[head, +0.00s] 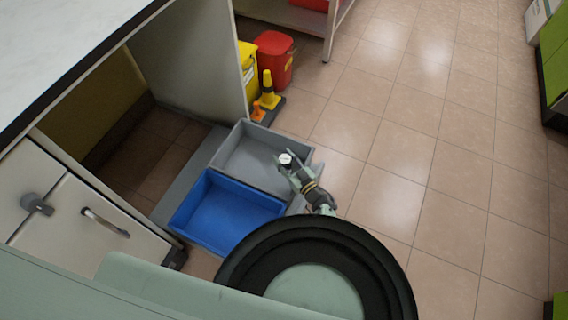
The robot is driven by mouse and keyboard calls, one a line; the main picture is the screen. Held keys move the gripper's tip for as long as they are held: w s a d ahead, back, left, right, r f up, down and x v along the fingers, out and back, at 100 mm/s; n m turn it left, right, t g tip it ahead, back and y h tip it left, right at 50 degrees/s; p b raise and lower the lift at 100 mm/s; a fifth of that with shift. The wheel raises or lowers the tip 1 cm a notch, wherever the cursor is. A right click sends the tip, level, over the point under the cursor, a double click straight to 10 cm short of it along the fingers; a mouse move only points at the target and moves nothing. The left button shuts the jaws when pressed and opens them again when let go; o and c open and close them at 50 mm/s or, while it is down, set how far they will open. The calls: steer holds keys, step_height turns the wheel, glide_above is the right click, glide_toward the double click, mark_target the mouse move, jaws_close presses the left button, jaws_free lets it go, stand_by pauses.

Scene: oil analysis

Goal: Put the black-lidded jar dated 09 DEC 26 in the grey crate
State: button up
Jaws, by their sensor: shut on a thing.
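My gripper (289,166) is at the right side of the grey crate (238,152), in the middle of the head view. It is shut on a small jar (285,159), which shows as a pale round face with a dark edge. The jar appears over the right part of the grey crate; its height above the crate floor cannot be told. The date on the jar is too small to read, and its lid colour is not clear. The visible inside of the grey crate looks empty.
A blue crate (226,211) stands directly in front of the grey one and looks empty. A white cabinet (80,215) is at the left. Yellow and red bins (274,58) and a small yellow-and-black object (267,88) stand behind. The tiled floor at the right is clear.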

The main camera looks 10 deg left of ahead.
mark_target(289, 169)
steer(key=shift+f, duration=0.7)
steer(key=shift+f+b, duration=0.65)
steer(key=shift+b, duration=0.15)
steer(key=o, duration=1.3)
steer(key=shift+s+f, duration=0.1)
steer(key=shift+f, duration=0.05)
steer(key=shift+d+r+p, duration=0.15)
steer(key=shift+r+p, duration=0.6)
steer(key=shift+p, duration=0.2)
steer(key=p+v, duration=0.3)
steer(key=v, duration=0.8)
steer(key=shift+s+d, duration=0.2)
steer(key=shift+d, duration=0.1)
